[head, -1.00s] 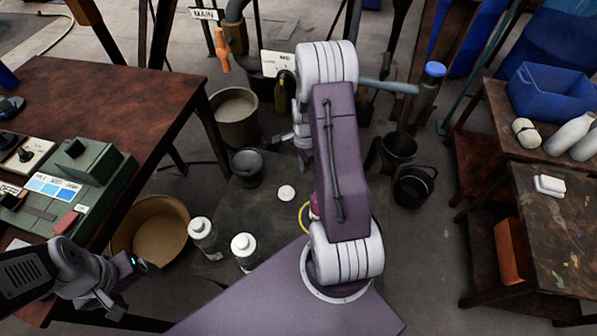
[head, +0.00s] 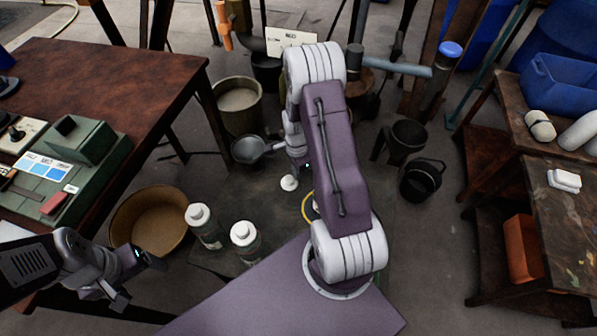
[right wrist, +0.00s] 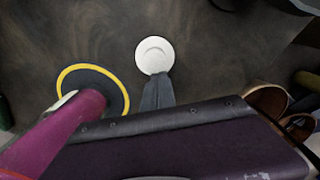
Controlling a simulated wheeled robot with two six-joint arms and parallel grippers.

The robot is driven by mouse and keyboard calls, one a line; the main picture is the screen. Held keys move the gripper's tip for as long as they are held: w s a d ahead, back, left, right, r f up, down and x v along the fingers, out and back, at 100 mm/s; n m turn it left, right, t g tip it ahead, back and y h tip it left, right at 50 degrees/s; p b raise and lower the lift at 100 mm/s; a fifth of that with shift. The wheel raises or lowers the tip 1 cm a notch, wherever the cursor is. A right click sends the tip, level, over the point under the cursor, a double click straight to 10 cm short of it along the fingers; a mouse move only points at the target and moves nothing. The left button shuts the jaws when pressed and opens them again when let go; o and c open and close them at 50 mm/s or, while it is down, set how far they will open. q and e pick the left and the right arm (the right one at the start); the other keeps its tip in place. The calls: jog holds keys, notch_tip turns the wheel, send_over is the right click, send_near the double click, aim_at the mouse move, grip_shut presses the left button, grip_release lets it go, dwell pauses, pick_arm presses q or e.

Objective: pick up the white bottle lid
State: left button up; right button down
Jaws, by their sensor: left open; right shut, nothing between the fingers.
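The white bottle lid (head: 289,183) is a small round disc lying on the dark low surface. In the right wrist view the lid (right wrist: 154,52) is near the upper middle. My right gripper (head: 303,168) is just above and beside it in the head view, its fingers partly hidden by my arm. In the right wrist view its shut, empty grey fingertips (right wrist: 157,88) overlap the lid's lower edge; I cannot tell whether they touch it. My left gripper (head: 138,280) is open and empty at the lower left, far from the lid.
Two white-capped bottles (head: 205,228) (head: 245,245) stand left of my right arm. A grey pan (head: 248,150) is left of the right gripper. A yellow-rimmed dark disc with a magenta handle (right wrist: 98,88) is close to the lid. Dark buckets (head: 424,180) stand at right.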

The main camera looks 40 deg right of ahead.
jog(key=shift+a, duration=0.35)
jog(key=a+p, duration=0.1)
jog(key=a, duration=0.3)
jog(key=w+a+p, duration=0.1)
jog(key=a, duration=0.2)
jog(key=a+p, duration=0.2)
jog(key=a, duration=0.2)
jog(key=shift+w+a+r, duration=0.2)
jog(key=shift+a, duration=0.1)
jog(key=a, duration=0.3)
jog(key=a+p, duration=0.1)
jog(key=a, duration=0.2)
jog(key=w+a, duration=0.1)
jog(key=a, duration=0.3)
jog(key=shift+f+p, duration=0.25)
jog(key=shift+p, duration=0.15)
